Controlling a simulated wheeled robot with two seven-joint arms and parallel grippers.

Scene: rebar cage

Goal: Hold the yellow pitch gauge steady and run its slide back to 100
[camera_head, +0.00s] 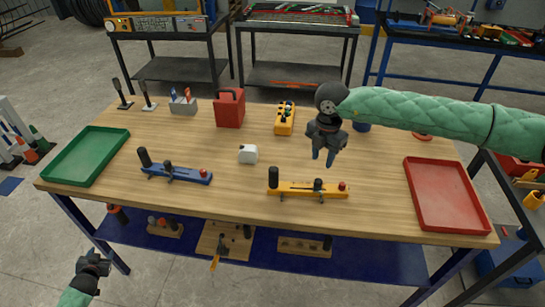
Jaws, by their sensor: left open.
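The yellow pitch gauge (300,190) lies at the front middle of the wooden table. It has a tall black post at its left end, a dark slide knob (318,185) right of its middle and a red knob at its right end. Its scale marks are too small to read. My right gripper (323,158) hangs above and behind the gauge's right half, fingers pointing down, apart and empty, not touching it. My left gripper (94,265) is open and empty at the lower left, off the table's front edge and far from the gauge.
A similar blue gauge (177,175) lies left of the yellow one, with a white block (248,154) between and behind. A green tray (87,155) is at the left, a red tray (447,194) at the right. A red can (230,109) and a yellow box (284,119) stand behind.

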